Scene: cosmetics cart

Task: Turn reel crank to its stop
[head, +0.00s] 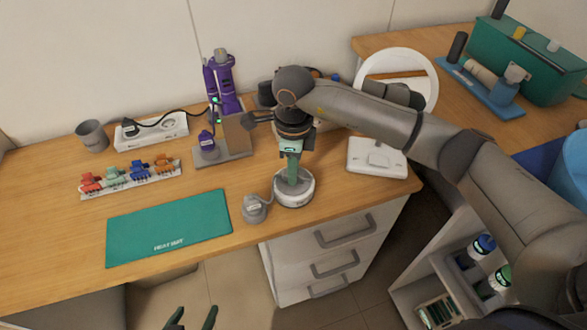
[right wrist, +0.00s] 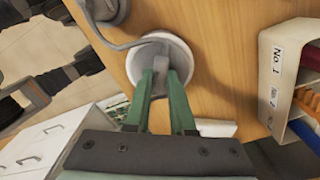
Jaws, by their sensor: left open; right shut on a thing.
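In the right wrist view the reel's white rim (right wrist: 181,52) shows around the crank, partly hidden by the fingers. My left gripper (head: 191,320) is open and empty at the bottom edge of the head view, in front of the desk and away from the reel.
A green heat mat (head: 165,224) lies left of the reel. Behind are a row of coloured clips (head: 128,176), a grey cup (head: 92,136), a power strip (head: 150,131) and a purple device on a stand (head: 222,90). A white round mirror-like ring (head: 425,62) stands right.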

